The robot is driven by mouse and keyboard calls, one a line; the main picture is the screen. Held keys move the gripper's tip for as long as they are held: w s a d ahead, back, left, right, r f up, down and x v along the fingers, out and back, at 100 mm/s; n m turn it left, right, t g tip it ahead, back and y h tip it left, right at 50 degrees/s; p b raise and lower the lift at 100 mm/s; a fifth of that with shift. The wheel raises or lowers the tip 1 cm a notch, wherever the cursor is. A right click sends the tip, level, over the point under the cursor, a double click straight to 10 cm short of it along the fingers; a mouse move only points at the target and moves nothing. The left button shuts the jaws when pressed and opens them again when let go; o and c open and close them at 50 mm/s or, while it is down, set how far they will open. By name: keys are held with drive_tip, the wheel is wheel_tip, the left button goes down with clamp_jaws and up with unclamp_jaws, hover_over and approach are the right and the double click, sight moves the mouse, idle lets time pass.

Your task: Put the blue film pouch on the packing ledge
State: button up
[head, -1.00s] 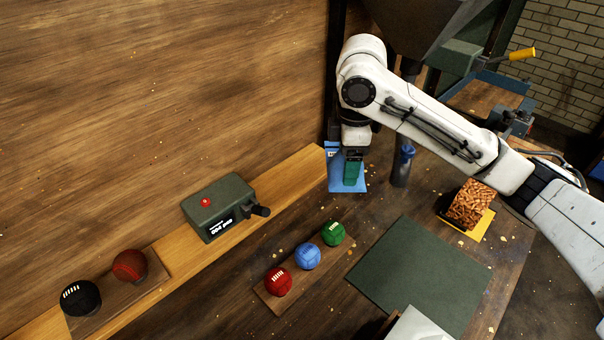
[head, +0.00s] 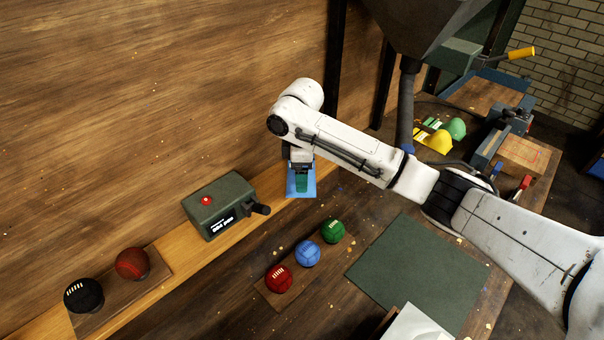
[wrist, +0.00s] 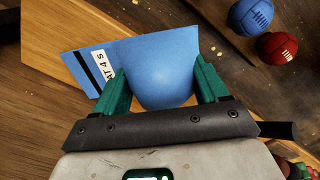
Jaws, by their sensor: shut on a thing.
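The blue film pouch (head: 308,188) is a flat blue sheet with a rounded bulge. In the wrist view the pouch (wrist: 160,70) shows a white label and a dark stripe at its left end. My gripper (head: 301,182) is shut on it, with the green fingers on either side of the bulge, as the wrist view (wrist: 158,90) shows. The packing ledge, seemingly the light wooden strip (head: 272,182) along the wall, runs behind and under the pouch in the picture. It also shows in the wrist view (wrist: 45,45). I cannot tell whether the pouch touches it.
A green box with a red button (head: 215,205) and dark handle stands on the ledge to the left. Red (head: 279,279), blue (head: 307,254) and green (head: 332,231) balls sit in front. Black (head: 83,295) and dark red (head: 132,263) balls are at far left. A green mat (head: 415,275) lies right.

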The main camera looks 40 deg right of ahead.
drive_tip(key=shift+f, duration=0.6)
drive_tip(key=o, duration=1.3)
drive_tip(key=shift+f, duration=0.1)
drive_tip(key=shift+c, duration=0.2)
wheel_tip(320, 180, up, 12)
drive_tip(key=shift+r+b, duration=0.15)
drive_tip(key=shift+b, duration=0.4)
